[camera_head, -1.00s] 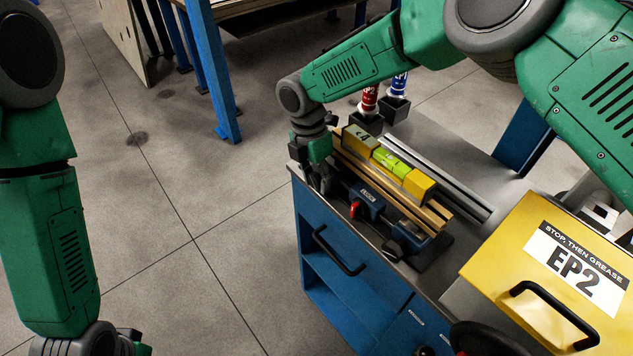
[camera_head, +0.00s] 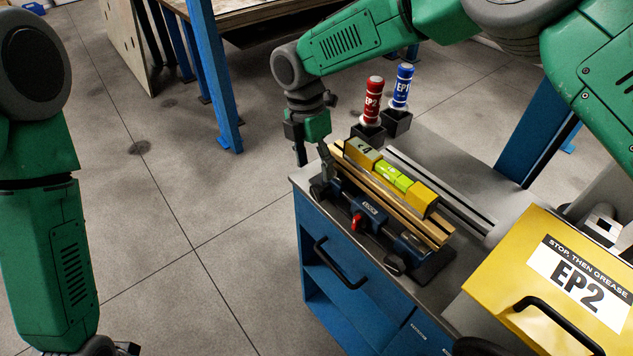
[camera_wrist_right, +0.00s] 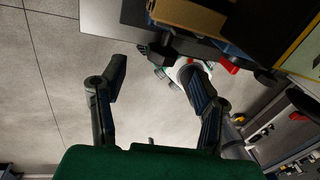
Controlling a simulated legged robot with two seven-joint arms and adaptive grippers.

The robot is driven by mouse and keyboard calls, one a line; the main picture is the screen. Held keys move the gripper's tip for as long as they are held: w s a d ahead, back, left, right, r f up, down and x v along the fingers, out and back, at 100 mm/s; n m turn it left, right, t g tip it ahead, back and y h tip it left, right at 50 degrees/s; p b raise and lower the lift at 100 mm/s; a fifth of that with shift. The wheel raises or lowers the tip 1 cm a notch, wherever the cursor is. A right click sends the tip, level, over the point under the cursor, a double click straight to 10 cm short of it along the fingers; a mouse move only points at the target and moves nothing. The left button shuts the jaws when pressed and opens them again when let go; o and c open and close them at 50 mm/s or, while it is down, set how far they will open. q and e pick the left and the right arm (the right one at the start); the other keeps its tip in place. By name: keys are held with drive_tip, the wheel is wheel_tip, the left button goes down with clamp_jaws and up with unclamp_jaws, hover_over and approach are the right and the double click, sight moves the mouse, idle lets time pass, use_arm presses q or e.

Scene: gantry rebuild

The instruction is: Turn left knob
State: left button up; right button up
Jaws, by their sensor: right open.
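A blue and black clamp vise (camera_head: 372,212) with wooden jaws sits on the cart top. Its dark left knob (camera_head: 318,191) shows at the near left end, below my right gripper (camera_head: 313,155). A second dark knob (camera_head: 395,265) is at its right end. My right gripper is open and empty, fingers pointing down, above and apart from the left knob. In the right wrist view its two spread fingers (camera_wrist_right: 156,82) have mostly bare floor between them. My left gripper (camera_head: 118,348) is mostly cut off at the bottom edge; its fingers are hidden.
A yellow level (camera_head: 392,178) lies along the vise. Red (camera_head: 373,97) and blue (camera_head: 402,86) tubes stand in black holders behind. Open floor lies left of the blue cart (camera_head: 335,280).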

sight(317, 187)
drive_tip(key=r, duration=0.4)
drive_tip(key=shift+w+a+r, duration=0.3)
drive_tip(key=shift+w+r, duration=0.1)
drive_tip(key=shift+m+t+y, duration=0.5)
drive_tip(key=shift+t, duration=0.3)
drive_tip(key=f+p, duration=0.1)
drive_tip(key=f, duration=0.2)
drive_tip(key=s+f+p, duration=0.1)
drive_tip(key=f, duration=0.3)
drive_tip(key=s+d+f+p, duration=0.1)
drive_tip(key=f, duration=0.3)
drive_tip(key=shift+s+p, duration=0.2)
drive_tip(key=shift+p, duration=0.1)
drive_tip(key=shift+c, duration=0.5)
drive_tip(key=c, duration=1.1)
